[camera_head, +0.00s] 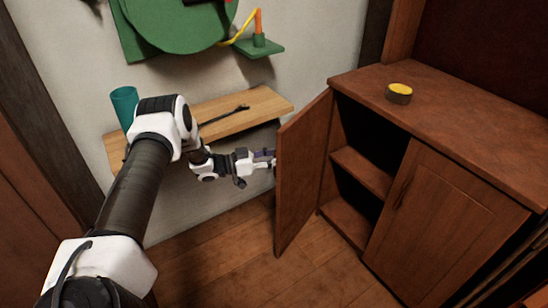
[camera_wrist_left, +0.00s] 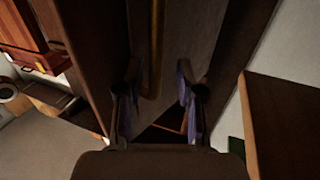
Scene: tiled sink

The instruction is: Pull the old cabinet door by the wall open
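The old wooden cabinet (camera_head: 455,125) stands by the wall at right. Its left door (camera_head: 301,180) is swung well out from the body, and the dark inside with a shelf shows. The right door (camera_head: 423,222) is closed. My left gripper (camera_head: 266,158) is at the outer face of the open door, at about mid height; the door edge partly hides its tips. In the left wrist view the two fingers (camera_wrist_left: 157,100) are apart, with the door's bar handle (camera_wrist_left: 156,50) running between them and a gap on its right side. My right gripper is not in view.
A wooden wall shelf (camera_head: 235,112) holding a teal cup (camera_head: 125,105) and a dark tool (camera_head: 224,115) is behind my left arm. A round yellow-topped tin (camera_head: 399,93) is on the cabinet top. Floor (camera_head: 235,255) before the open door is clear.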

